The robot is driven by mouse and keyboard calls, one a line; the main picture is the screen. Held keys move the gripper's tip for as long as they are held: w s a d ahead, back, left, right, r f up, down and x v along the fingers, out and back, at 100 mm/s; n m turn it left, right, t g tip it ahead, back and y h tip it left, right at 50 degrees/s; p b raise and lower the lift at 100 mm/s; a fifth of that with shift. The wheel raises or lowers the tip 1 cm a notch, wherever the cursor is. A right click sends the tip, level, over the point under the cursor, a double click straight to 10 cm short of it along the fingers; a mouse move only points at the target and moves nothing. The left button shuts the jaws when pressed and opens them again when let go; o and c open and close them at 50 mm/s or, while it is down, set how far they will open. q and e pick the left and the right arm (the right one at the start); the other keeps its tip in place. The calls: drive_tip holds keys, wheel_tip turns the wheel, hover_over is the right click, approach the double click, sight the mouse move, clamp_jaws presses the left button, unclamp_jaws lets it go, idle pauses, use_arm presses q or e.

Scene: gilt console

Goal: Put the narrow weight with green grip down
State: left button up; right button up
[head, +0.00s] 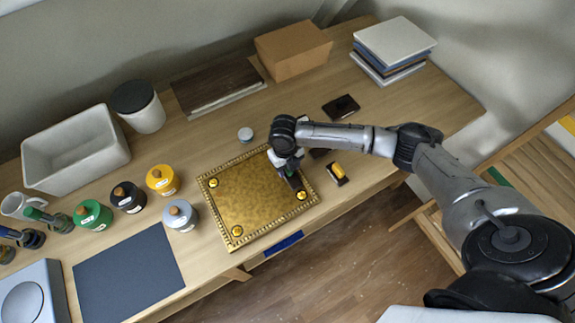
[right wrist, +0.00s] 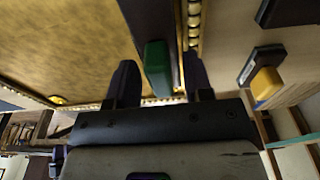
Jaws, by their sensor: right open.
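The narrow weight with green grip (right wrist: 158,68) shows in the right wrist view as a green block on a long dark body. It lies between the spread fingers of my right gripper (right wrist: 160,82), with a gap on each side. In the head view my right gripper (head: 290,170) is over the right part of the gilt console (head: 245,205), and a dark piece (head: 297,184) shows below it. The weight appears to be on or just above the console's right side; contact is unclear. The gripper hides much of it. My left gripper is not in view.
A dark weight with yellow grip (head: 337,172) lies right of the console. A dark block (head: 341,107) lies behind. Coloured canisters (head: 161,181) stand left, near a dark mat (head: 128,277). A cardboard box (head: 292,52) and stacked books (head: 392,50) stand at the back.

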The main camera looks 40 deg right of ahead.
wheel_tip(320, 180, up, 12)
drive_tip(key=w, duration=0.1)
drive_tip(key=s+a+f+m+t+y, duration=0.3)
drive_tip(key=s+a+f+m, duration=0.5)
drive_tip(key=s+a+m, duration=0.5)
drive_tip(key=s+d+m+t+h, duration=0.1)
drive_tip(key=s+d+m, duration=0.2)
drive_tip(key=s+m, duration=0.3)
drive_tip(key=s+d+m+t+h, duration=0.1)
drive_tip(key=s+m, duration=0.5)
drive_tip(key=m, duration=0.6)
drive_tip(key=shift+s+d+f+m+h+p, duration=0.3)
drive_tip(key=shift+d+h+p, duration=0.15)
drive_tip(key=shift+d, duration=0.55)
drive_tip(key=shift+r, duration=0.15)
